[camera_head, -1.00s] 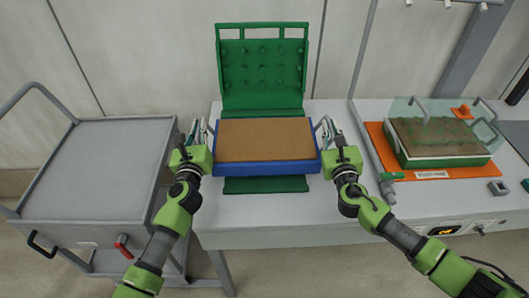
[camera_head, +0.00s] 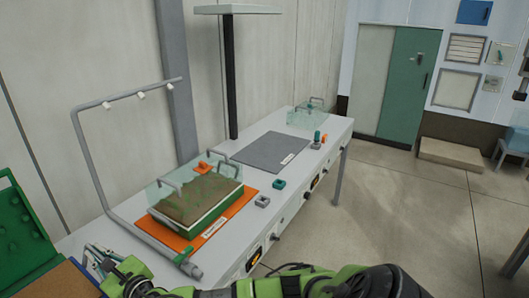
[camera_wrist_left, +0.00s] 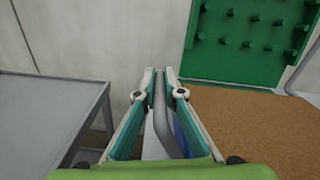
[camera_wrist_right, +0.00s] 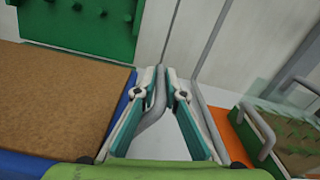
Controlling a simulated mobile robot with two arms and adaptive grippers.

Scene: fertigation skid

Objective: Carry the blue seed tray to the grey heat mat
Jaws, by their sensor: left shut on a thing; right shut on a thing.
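The blue seed tray (camera_wrist_right: 123,101), filled with brown soil, shows in both wrist views and is cut off at the lower left of the head view. My left gripper (camera_wrist_left: 160,76) is shut on the metal handle at its left end. My right gripper (camera_wrist_right: 161,76) is shut on the handle at its right end, and shows at the lower left of the head view (camera_head: 92,256). I cannot tell whether the tray touches the bench. The grey heat mat (camera_head: 272,151) lies flat and bare on the bench, beyond the orange mat.
An orange mat (camera_head: 238,207) carries a green tray (camera_head: 185,228) under a clear cover, between the seed tray and grey mat. A lamp frame (camera_head: 92,150) and a black post (camera_head: 230,80) rise nearby. Small blocks line the front edge. A grey cart (camera_wrist_left: 50,105) stands left.

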